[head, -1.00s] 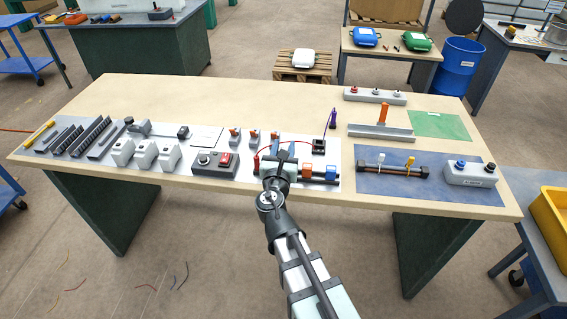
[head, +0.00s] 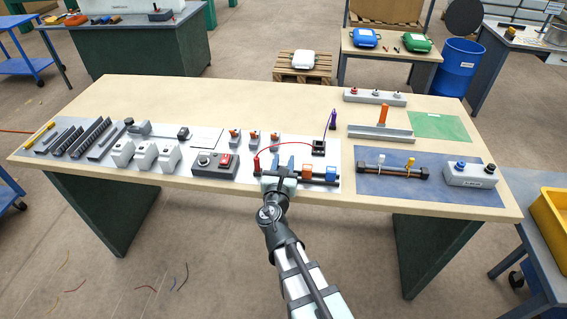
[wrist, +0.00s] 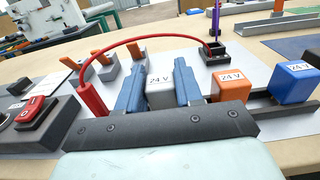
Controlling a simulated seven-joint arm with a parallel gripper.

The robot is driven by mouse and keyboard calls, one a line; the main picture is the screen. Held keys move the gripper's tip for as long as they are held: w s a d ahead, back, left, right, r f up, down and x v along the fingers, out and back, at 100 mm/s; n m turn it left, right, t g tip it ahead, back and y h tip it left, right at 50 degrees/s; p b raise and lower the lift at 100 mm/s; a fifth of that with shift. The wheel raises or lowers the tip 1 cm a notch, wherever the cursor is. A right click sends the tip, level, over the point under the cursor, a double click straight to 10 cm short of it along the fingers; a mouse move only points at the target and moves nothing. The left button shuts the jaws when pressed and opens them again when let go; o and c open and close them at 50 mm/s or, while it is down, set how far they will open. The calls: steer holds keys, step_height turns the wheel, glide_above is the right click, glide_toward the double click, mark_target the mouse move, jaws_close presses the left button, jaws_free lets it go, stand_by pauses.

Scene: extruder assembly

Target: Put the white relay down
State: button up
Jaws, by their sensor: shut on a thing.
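My gripper (head: 281,167) is over the front of the white mat, at the left of the black rail. In the wrist view its two blue fingers (wrist: 159,76) are shut on the white relay (wrist: 159,95), marked 24 V, one finger on each side. The relay looks upright. Its lower part is hidden behind the dark gripper body, so I cannot tell whether it touches the rail. An orange relay (wrist: 230,87) and a blue relay (wrist: 293,82) sit on the rail (head: 318,181) to the right of it.
A red probe (wrist: 92,98) stands close to the left finger. Its red wire arches behind the fingers to a black socket block (wrist: 213,55). A control box with a red switch (head: 226,160) is at the left. A purple-handled tool (head: 333,119) stands behind the block.

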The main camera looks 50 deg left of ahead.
steer(key=shift+f, duration=0.45)
steer(key=o, duration=1)
steer(key=shift+r, duration=0.1)
steer(key=shift+r, duration=0.4)
steer(key=v, duration=0.7)
steer(key=shift+s+d, duration=0.2)
steer(key=shift+d, duration=0.05)
